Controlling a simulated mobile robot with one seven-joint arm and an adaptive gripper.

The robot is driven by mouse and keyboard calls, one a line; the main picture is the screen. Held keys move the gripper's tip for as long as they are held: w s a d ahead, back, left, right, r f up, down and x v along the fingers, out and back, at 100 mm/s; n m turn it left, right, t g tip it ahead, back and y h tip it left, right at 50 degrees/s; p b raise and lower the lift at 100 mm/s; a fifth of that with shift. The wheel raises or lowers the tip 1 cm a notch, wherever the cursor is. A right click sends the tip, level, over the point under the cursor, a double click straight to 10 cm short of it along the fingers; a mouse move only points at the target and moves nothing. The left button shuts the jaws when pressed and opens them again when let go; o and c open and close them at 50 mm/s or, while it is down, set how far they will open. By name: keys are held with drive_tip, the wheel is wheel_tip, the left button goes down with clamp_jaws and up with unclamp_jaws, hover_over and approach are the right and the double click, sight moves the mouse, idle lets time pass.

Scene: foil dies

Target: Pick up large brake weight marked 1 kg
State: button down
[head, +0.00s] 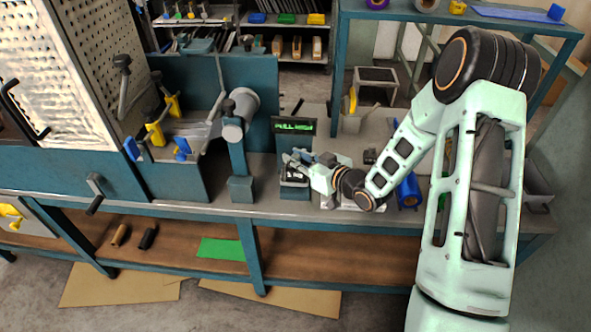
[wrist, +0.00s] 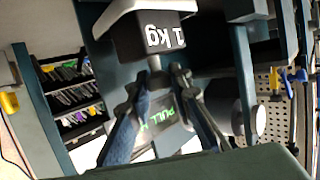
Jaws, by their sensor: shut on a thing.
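The large brake weight (wrist: 147,37) is a dark block marked "1 kg" in white at the top of the wrist view, its lettering upside down there. A narrow stem or knob joins it on the side facing my gripper (wrist: 154,82). My gripper's two fingers converge on that stem and are shut on it. In the head view my gripper (head: 291,164) is at the small teal stand under the green-lit display. The weight is small and partly hidden by the fingers there, and I cannot tell whether it touches the stand.
The display (head: 295,127) reads "PULL HIGH" just behind my gripper. A grey cylinder on a teal post (head: 238,160) stands close to the left. A blue roll (head: 408,190) lies on the bench to the right. A lower shelf (head: 335,255) runs beneath.

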drive_tip(key=shift+r, duration=0.1)
idle(0.4)
drive_tip(key=shift+r, duration=0.1)
drive_tip(key=shift+r+p, duration=0.4)
drive_tip(key=shift+r, duration=0.15)
drive_tip(key=s+a+r+p, duration=0.3)
drive_tip(key=s+r+p, duration=0.3)
drive_tip(key=s+r, duration=0.5)
drive_tip(key=shift+s+a+r, duration=0.15)
drive_tip(key=shift+s+a, duration=0.05)
drive_tip(key=shift+a, duration=0.1)
drive_tip(key=shift+s+r+p, duration=0.1)
drive_tip(key=shift+p, duration=0.55)
